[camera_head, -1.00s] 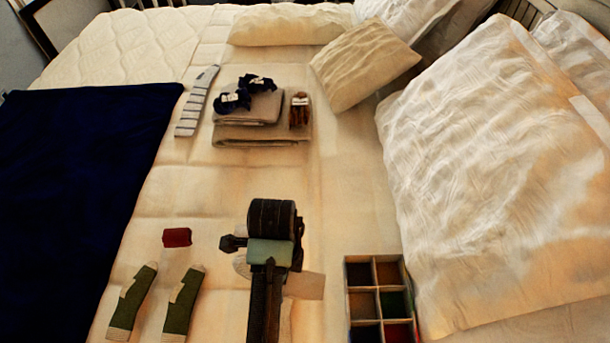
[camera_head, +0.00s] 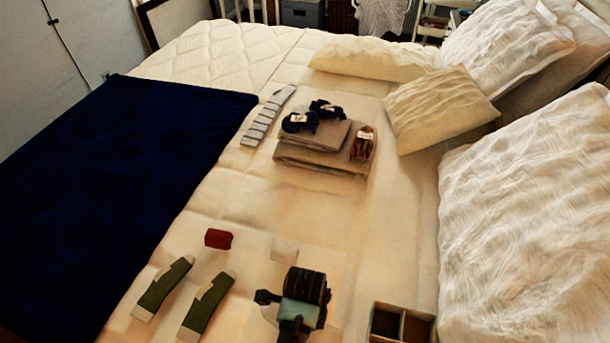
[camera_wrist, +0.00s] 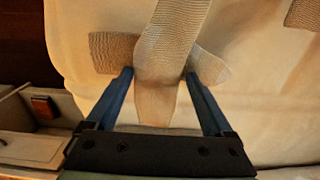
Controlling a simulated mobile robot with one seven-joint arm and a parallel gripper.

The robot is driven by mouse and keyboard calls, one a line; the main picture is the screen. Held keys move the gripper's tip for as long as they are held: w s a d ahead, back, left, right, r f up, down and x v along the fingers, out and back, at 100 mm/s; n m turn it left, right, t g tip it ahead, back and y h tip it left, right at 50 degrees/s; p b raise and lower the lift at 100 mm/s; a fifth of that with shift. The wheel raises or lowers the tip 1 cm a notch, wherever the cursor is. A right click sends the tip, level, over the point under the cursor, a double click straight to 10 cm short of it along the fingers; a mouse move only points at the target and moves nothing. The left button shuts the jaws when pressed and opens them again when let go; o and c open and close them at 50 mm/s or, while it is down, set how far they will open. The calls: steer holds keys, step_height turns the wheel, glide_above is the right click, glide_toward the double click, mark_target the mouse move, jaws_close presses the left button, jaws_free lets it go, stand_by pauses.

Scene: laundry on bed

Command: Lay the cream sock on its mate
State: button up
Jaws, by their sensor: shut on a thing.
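In the wrist view, my gripper (camera_wrist: 158,75) has a cream-tan ribbed sock (camera_wrist: 170,45) between its fingers, running lengthwise in the picture. A second, similar sock (camera_wrist: 112,50) lies behind it, crosswise, its parts showing at left and right. The two overlap in the picture; I cannot tell whether they touch. In the head view, my gripper (camera_head: 297,312) is low over the bed, and its body hides the fingertips and most of both socks. A small pale piece (camera_head: 285,248) shows just beyond it.
A divided box (camera_head: 402,322) is close to the right of my gripper. Two green socks (camera_head: 207,303) and a red roll (camera_head: 218,238) lie to the left. Folded grey cloths (camera_head: 318,158) with bundles on top, and a striped sock (camera_head: 268,116), lie farther back. The bed between is clear.

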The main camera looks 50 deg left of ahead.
steer(key=shift+f, duration=0.2)
steer(key=o, duration=1.1)
steer(key=shift+c, duration=0.2)
steer(key=shift+r, duration=0.1)
